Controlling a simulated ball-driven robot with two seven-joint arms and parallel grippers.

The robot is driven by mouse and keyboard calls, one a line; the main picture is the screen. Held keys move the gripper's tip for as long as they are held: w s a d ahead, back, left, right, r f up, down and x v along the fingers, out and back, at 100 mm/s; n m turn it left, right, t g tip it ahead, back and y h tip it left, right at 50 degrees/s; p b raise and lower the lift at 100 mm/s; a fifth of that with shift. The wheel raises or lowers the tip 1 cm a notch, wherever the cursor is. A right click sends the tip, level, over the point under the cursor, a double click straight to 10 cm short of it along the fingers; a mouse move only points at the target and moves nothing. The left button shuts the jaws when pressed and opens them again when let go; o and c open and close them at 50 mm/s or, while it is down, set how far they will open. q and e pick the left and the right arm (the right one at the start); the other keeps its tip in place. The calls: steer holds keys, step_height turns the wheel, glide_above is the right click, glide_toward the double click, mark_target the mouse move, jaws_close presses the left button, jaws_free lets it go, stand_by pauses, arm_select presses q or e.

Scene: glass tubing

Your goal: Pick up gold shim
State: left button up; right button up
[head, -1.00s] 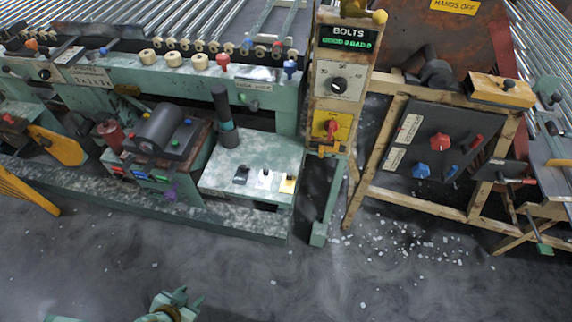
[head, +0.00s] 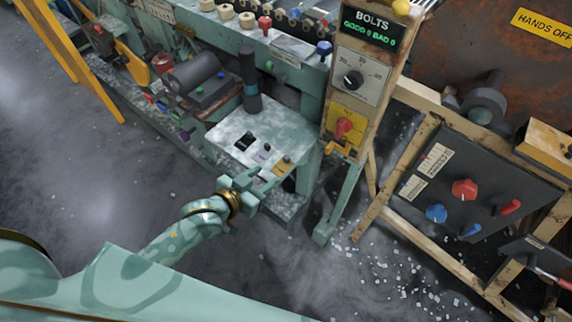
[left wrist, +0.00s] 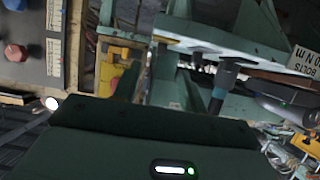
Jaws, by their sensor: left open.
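The gold shim (head: 283,165) lies near the front right corner of a pale mottled plate (head: 228,133) on the green bench in the head view. A grey shim (head: 263,153) and a black shim (head: 245,141) lie in a row to its left. My left gripper (head: 249,180) is open and empty, just to the left of and in front of the gold shim, near the plate's front edge. It looks apart from the shim. In the left wrist view I cannot make out the gold shim. My right gripper is not in view.
A dark upright cylinder (head: 249,75) stands at the plate's back. A bolts panel (head: 358,85) with knobs rises to the right. A wooden frame with a dark control board (head: 478,195) stands farther right. White scraps litter the floor in front of it.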

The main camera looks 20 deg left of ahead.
mark_target(285, 160)
arm_select(q)
steer(key=b+x, duration=0.1)
steer(key=x, duration=0.3)
steer(key=shift+f, duration=0.15)
steer(key=b+x, duration=0.2)
steer(key=x, duration=0.2)
steer(key=shift+w+b, duration=0.3)
steer(key=shift+b, duration=0.05)
steer(key=shift+w+d, duration=0.1)
steer(key=shift+w, duration=0.35)
jaws_close()
